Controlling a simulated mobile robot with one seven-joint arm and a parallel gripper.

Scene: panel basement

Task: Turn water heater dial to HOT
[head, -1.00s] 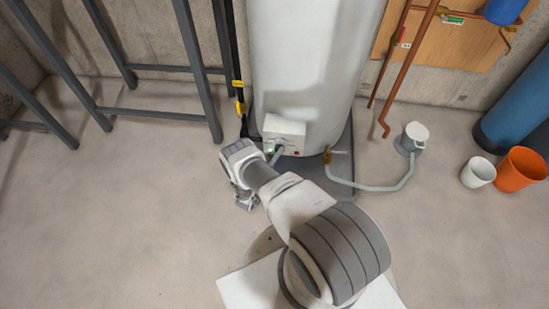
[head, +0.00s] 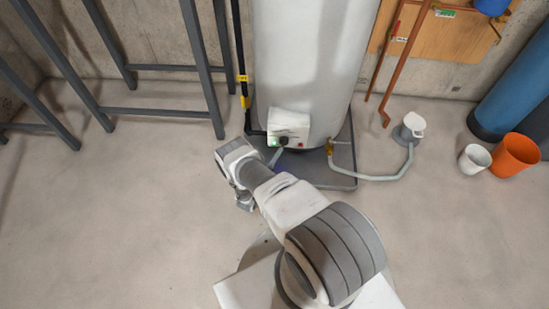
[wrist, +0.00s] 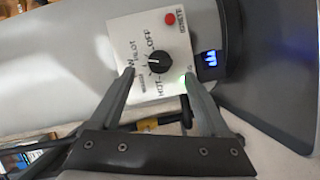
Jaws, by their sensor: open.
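The white water heater (head: 305,55) stands upright at the back wall, with a white control box (head: 290,122) low on its front. In the wrist view the box face (wrist: 122,35) carries a round black dial (wrist: 155,66) with a light pointer mark. I cannot tell surely which word the pointer marks. My gripper (wrist: 159,74) is open, its two fingers apart at the lower edge of the box, with the dial between and just beyond the tips. The head view mostly hides the gripper behind my arm.
A red button (wrist: 170,18), a green light (wrist: 188,80) and a blue-lit display (wrist: 209,59) are near the dial. A grey hose (head: 375,178) runs right to a small pump (head: 410,128). Grey metal frames (head: 160,112) stand left.

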